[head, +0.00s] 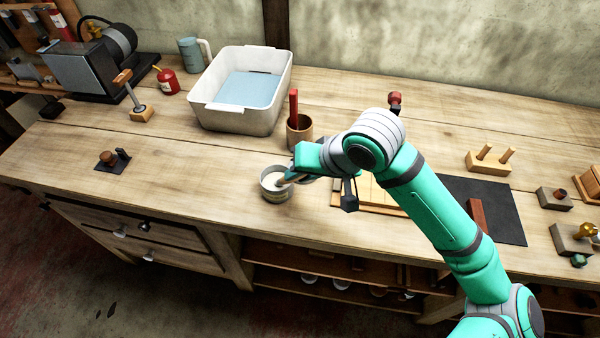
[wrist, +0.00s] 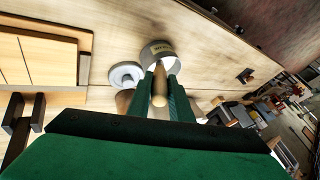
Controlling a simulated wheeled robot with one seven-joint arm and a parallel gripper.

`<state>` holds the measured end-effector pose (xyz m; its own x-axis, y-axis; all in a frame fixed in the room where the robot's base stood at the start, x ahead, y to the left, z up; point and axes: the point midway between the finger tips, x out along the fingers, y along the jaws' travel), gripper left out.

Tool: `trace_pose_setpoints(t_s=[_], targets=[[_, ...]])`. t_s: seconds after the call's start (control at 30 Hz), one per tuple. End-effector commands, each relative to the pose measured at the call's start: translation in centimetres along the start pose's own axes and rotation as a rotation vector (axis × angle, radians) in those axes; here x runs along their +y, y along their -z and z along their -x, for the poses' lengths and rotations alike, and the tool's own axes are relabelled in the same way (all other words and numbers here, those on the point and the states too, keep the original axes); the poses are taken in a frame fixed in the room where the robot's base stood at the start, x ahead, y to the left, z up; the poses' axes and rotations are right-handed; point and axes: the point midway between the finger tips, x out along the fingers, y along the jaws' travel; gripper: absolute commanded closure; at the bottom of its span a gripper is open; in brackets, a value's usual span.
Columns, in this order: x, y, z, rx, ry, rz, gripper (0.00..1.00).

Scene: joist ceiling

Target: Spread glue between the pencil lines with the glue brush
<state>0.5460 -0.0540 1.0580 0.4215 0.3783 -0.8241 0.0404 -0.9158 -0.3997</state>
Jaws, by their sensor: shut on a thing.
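My gripper (head: 289,177) is right at the pot, shut on the glue brush. The brush's wooden handle (wrist: 160,88) lies between the green fingers (wrist: 172,92). Its far end meets the pot's mouth; the bristles are hidden, so their depth in the pot is unclear. A light wooden board (wrist: 44,62) lies to the left in the wrist view and is partly behind my arm in the head view (head: 375,193). Dark lines cross it.
A pale round disc (wrist: 125,75) lies beside the pot. A brown cup (head: 300,132) with a red-handled tool and a white water tub (head: 238,118) stand behind. A black mat (head: 492,205) lies right. The bench left of the pot is mostly clear.

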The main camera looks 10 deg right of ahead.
Motion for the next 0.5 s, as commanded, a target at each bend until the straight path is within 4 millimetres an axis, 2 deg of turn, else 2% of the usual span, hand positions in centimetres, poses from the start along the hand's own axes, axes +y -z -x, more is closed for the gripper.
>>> trace_pose_setpoints(t_s=[0.5], targets=[[-0.17, 0.21, 0.48, -0.002, -0.001, -0.001, 1.00]])
